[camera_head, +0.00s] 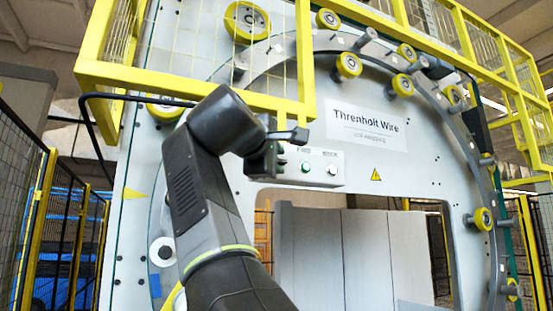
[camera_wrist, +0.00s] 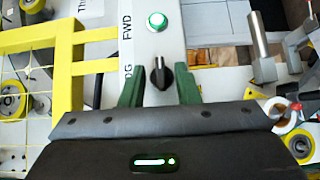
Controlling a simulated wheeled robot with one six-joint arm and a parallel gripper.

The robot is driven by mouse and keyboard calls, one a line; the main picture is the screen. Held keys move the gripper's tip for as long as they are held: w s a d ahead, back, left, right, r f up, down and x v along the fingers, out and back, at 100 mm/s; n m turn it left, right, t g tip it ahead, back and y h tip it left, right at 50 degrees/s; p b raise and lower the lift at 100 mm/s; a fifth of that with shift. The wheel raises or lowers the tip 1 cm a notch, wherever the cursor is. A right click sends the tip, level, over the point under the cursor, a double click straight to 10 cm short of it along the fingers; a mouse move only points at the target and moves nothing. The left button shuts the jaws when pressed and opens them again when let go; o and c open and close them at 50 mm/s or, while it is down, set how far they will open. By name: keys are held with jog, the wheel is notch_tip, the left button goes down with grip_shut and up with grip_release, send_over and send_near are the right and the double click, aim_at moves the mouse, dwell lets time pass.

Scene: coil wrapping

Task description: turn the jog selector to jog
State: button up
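The jog selector (camera_wrist: 159,74) is a black knob on a light control box, seen in the wrist view. Its grip lies roughly along the box's length. A partly covered label ending in "OG" is beside it. My gripper (camera_wrist: 158,84) is open, with one green finger on each side of the selector and gaps showing between. Whether the fingertips reach down around the knob is hard to tell. In the head view my gripper (camera_head: 272,160) is at the left end of the control box (camera_head: 318,179) and hides the selector.
A green button (camera_wrist: 157,21) marked FWD sits further along the box; it also shows in the head view (camera_head: 305,167). A white button (camera_head: 332,170) is right of it. A yellow guard rail (camera_head: 190,85) runs above my arm. The machine's ring carries several yellow rollers.

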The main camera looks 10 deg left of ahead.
dwell(0.3)
jog(key=s+a+b, duration=0.1)
jog(key=s+a, duration=0.1)
jog(key=s, duration=1.1)
jog(key=shift+s+a+b, duration=0.2)
jog(key=shift+a+b, duration=0.15)
jog(key=shift+w, duration=0.15)
dwell(0.3)
jog(key=w+d+p, duration=0.1)
jog(key=w+d, duration=0.1)
jog(key=w, duration=1)
jog(key=shift+w+d+p, duration=0.3)
jog(key=shift+w, duration=0.1)
jog(key=shift+s, duration=0.1)
